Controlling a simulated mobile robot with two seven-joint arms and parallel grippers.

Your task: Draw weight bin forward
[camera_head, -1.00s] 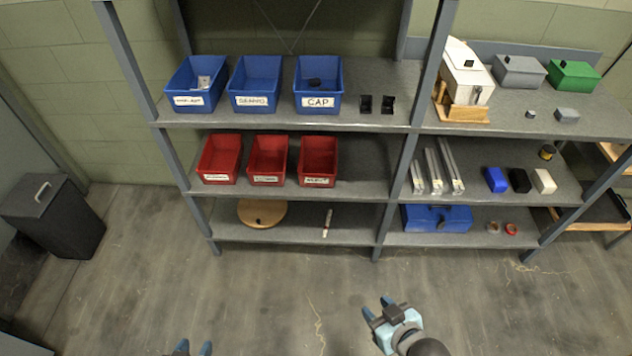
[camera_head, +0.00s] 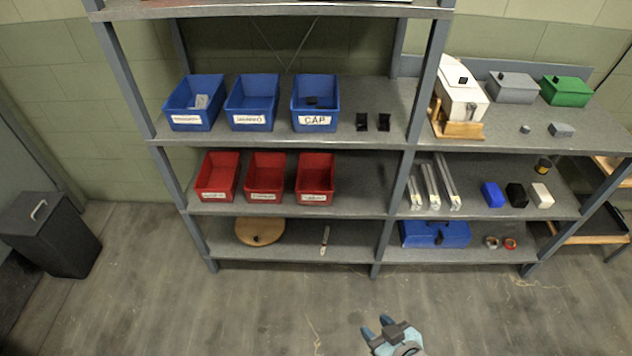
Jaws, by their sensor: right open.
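Three blue bins stand on the upper shelf: a left one (camera_head: 195,103), a middle one (camera_head: 252,102) and a right one (camera_head: 315,102) labelled CAP. Three red bins stand on the shelf below: left (camera_head: 217,177), middle (camera_head: 266,177) and right (camera_head: 316,177). The other labels are too small to read, so I cannot tell which is the weight bin. The left blue bin holds a pale item and the CAP bin a dark one. My right gripper (camera_head: 377,327) is open and empty at the bottom edge, well apart from the shelves. My left gripper is out of view.
Two small black holders (camera_head: 373,122) sit right of the CAP bin. A wooden disc (camera_head: 260,231) lies on the bottom shelf. Grey uprights (camera_head: 397,190) divide the shelving. A blue toolbox (camera_head: 435,234) sits low right. A black bin (camera_head: 52,234) stands at left. The floor in front is clear.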

